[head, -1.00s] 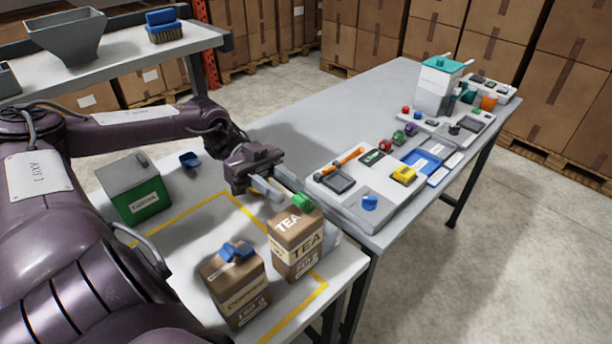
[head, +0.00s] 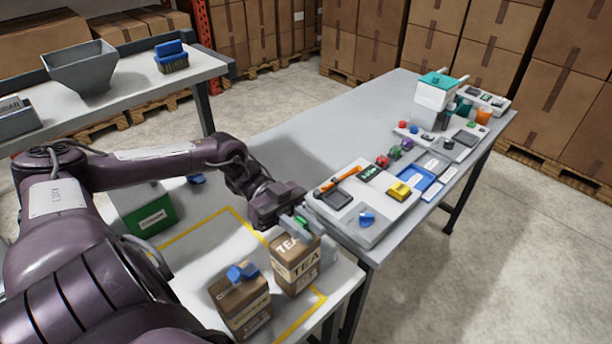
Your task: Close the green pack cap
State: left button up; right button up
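The brown TEA pack (head: 296,266) stands upright on the white table, with its green cap (head: 302,221) at the top. My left gripper (head: 295,221) is at the top of this pack, with its grey fingers beside the green cap. The fingers partly hide the cap. I cannot tell whether they press on it or whether the cap is fully closed. A second brown pack (head: 243,305) with a blue cap (head: 241,272) stands to the left and nearer. My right gripper is not in view.
A grey panel (head: 362,225) with small tools and a yellow block (head: 398,191) lies right of the TEA pack. A white dispenser (head: 434,93) stands farther back. The grey table's middle left part is clear.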

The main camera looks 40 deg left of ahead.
pick_arm(q)
grip_shut()
jog(key=n, duration=0.2)
jog(key=w+n, duration=0.1)
jog(key=n, duration=0.1)
jog(key=shift+b, duration=0.35)
jog(key=shift+w+n, duration=0.2)
jog(key=shift+n, duration=1.3)
jog(key=shift+o, duration=2.2)
grip_release()
